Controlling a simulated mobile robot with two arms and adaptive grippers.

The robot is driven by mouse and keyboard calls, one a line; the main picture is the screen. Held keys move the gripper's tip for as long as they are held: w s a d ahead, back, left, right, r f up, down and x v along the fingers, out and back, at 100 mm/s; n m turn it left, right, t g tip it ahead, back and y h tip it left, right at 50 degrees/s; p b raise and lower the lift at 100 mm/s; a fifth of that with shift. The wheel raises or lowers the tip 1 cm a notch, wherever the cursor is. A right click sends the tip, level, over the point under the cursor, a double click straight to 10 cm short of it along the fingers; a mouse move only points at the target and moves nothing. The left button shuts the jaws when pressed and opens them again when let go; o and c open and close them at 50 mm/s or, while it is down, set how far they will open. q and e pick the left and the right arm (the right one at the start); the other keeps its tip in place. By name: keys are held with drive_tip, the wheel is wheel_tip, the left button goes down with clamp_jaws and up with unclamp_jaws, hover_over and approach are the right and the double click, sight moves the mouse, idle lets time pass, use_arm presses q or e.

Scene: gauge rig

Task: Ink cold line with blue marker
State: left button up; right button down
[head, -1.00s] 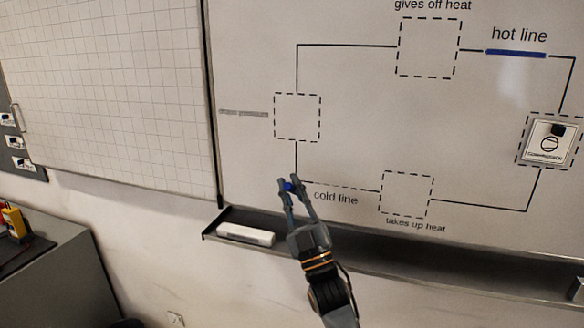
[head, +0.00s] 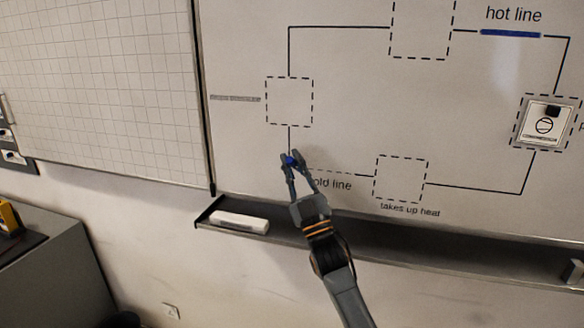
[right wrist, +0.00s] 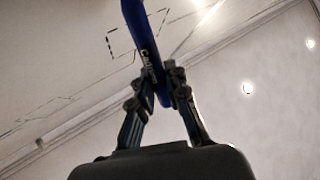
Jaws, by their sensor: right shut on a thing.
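My right gripper (head: 291,161) is shut on the blue marker (head: 292,161) in front of the whiteboard (head: 350,100), at the left end of the cold line. The marker also shows in the right wrist view (right wrist: 148,45), gripped between both fingers. The cold line (head: 345,172) is a thin dashed stroke leading to the lower dashed box. The gripper hides its left end and the start of its label. I cannot tell whether the marker tip touches the board. The hot line (head: 510,34) carries a thick blue stroke. My left gripper is not in view.
A white eraser (head: 238,222) lies on the tray (head: 420,250) under the board. A square compressor card (head: 547,122) is on the board at the right. A gridded board (head: 95,90) is on the left, above a grey cabinet (head: 60,270).

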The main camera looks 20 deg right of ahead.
drive_tip(key=shift+w+d+b, duration=0.45)
drive_tip(key=shift+w+b, duration=0.15)
drive_tip(key=shift+w, duration=0.1)
idle(0.6)
drive_tip(key=shift+s+d+p, duration=0.7)
drive_tip(key=shift+s+d, duration=3.2)
drive_tip(key=shift+d, duration=1.9)
drive_tip(key=shift+w+a+b, duration=0.75)
drive_tip(key=shift+w+a, duration=0.6)
drive_tip(key=shift+a, duration=0.6)
drive_tip(key=shift+w+a+b, duration=0.7)
drive_tip(key=shift+w+a, duration=0.6)
drive_tip(key=shift+a, duration=0.65)
drive_tip(key=shift+w+a+b, duration=0.75)
drive_tip(key=shift+w+a, duration=0.6)
drive_tip(key=shift+a, duration=0.6)
drive_tip(key=shift+s+d, duration=0.1)
